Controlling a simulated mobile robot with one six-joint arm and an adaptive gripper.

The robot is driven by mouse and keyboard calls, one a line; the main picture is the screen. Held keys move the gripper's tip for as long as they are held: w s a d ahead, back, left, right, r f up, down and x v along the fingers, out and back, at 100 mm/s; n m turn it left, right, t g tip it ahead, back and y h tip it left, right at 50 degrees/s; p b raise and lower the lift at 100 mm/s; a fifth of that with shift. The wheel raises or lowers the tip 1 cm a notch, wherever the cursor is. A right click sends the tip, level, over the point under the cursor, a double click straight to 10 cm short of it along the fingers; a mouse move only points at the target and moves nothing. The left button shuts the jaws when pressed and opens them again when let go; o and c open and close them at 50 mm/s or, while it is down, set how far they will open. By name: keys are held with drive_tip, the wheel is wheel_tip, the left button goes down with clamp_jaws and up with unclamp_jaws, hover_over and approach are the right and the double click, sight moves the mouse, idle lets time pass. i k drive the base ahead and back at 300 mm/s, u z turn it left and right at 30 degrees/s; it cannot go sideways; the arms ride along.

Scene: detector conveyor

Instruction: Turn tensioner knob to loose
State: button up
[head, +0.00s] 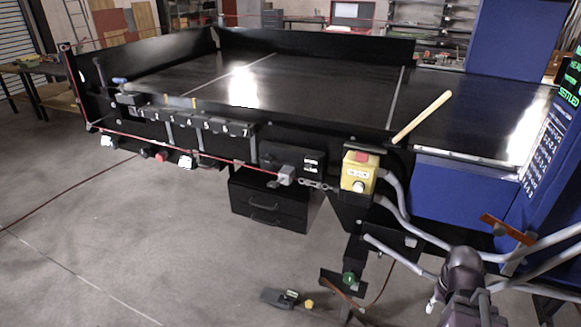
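I cannot tell for sure which part is the tensioner knob. A green round knob (349,280) sits on a dark bracket below the conveyor's front edge. Small dark and red knobs (161,156) sit along the lower front rail at left, too small to read. A yellow control box (359,172) with a red top and a pale round knob is mounted on the front edge. Dark links of my arm show at bottom right, near the grey bent tubes. No gripper fingers can be made out, and nothing is seen touching the knobs.
The black conveyor bed (300,85) fills the middle. Grey bent tubes (405,240) and a blue cabinet with a screen (568,90) crowd the right. A red cord runs along the front. The floor at left is mostly clear.

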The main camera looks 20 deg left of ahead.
sight(268, 158)
drive_tip(key=u, duration=1.25)
